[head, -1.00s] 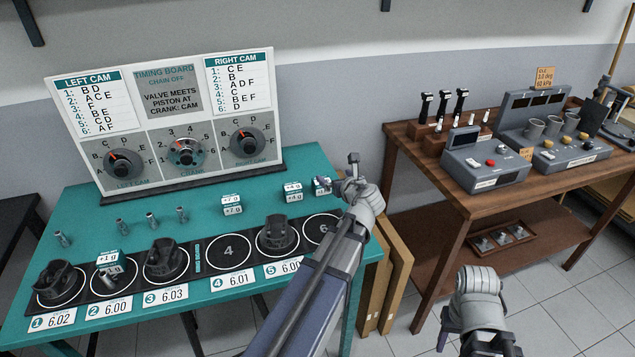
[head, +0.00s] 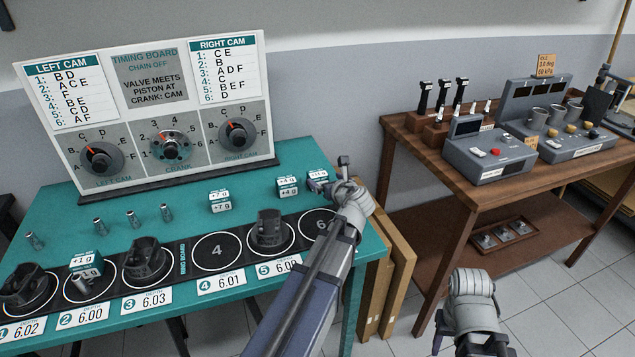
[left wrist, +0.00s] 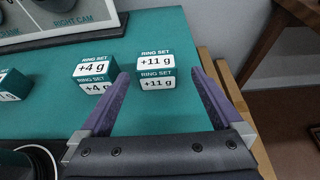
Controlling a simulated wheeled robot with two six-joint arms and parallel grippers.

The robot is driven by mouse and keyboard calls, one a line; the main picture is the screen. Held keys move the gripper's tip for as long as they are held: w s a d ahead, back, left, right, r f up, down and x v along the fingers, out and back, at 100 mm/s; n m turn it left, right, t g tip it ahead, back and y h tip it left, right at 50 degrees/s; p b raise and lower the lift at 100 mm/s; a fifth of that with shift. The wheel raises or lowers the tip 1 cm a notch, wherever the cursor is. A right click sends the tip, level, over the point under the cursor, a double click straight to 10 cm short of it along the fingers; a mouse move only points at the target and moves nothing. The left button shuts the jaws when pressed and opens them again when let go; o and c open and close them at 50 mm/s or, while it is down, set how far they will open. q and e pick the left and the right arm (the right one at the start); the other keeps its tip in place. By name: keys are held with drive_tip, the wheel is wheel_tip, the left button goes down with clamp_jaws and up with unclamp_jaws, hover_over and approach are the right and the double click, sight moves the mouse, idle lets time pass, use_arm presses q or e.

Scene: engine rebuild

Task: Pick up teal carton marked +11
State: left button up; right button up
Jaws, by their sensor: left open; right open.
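The teal and white carton marked +11 g (left wrist: 156,70) stands on the teal bench near its right edge. In the left wrist view it is between and a little beyond the tips of my open left gripper (left wrist: 158,78), with no finger visibly closed on it. In the head view the carton (head: 317,178) is partly hidden behind my left gripper (head: 343,165). The carton marked +4 g (left wrist: 95,73) stands just left of the left finger. My right gripper (head: 487,345) is low at the front, away from the bench.
A carton marked +7 g (head: 220,202) and a carton marked +1 g (head: 85,266) also stand on the bench (head: 180,240). Pistons stand along the numbered strip. The timing board (head: 150,110) rises behind. A wooden table (head: 430,150) with control boxes is at right.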

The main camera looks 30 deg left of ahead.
sight(320, 178)
use_arm(q)
drive_tip(key=shift+s+b+x, duration=0.25)
drive_tip(key=shift+b+x, duration=1)
drive_tip(key=shift+x, duration=2.2)
drive_tip(key=shift+f, duration=0.1)
drive_tip(key=c, duration=1.3)
